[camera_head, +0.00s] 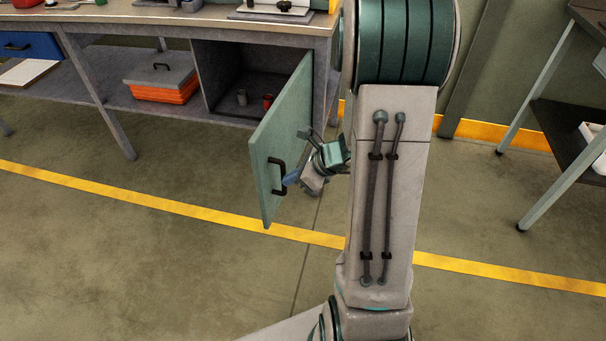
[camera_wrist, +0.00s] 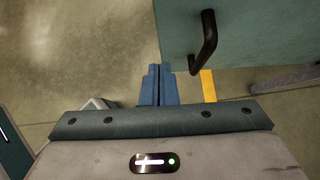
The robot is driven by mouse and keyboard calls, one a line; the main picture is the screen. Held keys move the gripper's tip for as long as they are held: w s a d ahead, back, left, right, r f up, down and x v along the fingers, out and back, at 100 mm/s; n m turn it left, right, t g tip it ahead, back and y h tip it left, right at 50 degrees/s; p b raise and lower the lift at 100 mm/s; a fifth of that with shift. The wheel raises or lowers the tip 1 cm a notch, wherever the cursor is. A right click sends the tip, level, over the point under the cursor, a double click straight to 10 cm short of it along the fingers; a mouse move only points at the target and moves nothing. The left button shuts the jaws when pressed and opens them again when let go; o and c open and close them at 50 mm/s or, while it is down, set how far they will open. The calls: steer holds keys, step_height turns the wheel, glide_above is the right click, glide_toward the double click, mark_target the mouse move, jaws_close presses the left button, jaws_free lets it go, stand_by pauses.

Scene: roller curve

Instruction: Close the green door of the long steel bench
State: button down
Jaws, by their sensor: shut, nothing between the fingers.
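The green door (camera_head: 282,143) of the long steel bench (camera_head: 185,22) stands wide open, swung out toward me from the right side of the bench's cabinet. It has a black bar handle (camera_head: 277,176) near its free edge. The door (camera_wrist: 260,30) and its handle (camera_wrist: 206,42) also show in the wrist view. My gripper (camera_head: 291,179) is at the door's right side, low and near its free edge. In the wrist view its blue fingers (camera_wrist: 158,85) are together and empty, left of the handle and apart from it. Whether the fingers touch the door is unclear.
The open cabinet (camera_head: 240,75) holds a grey cup (camera_head: 242,97) and a red cup (camera_head: 267,102). An orange box with a grey lid (camera_head: 160,83) sits on the lower shelf. Another table (camera_head: 560,130) stands at the right. The floor before the bench is clear, with a yellow line (camera_head: 200,212).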

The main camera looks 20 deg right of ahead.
mark_target(261, 182)
steer(key=shift+w+a+f, duration=0.3)
steer(key=shift+w+a, duration=0.3)
steer(key=shift+a, duration=0.15)
steer(key=shift+w+a+f, duration=0.25)
steer(key=shift+w+a, duration=0.4)
steer(key=shift+a, duration=0.05)
steer(key=shift+w+a+f, duration=0.3)
steer(key=shift+w+a, duration=0.3)
steer(key=shift+a, duration=0.15)
steer(key=shift+w+a+b, duration=0.1)
steer(key=shift+b, duration=0.2)
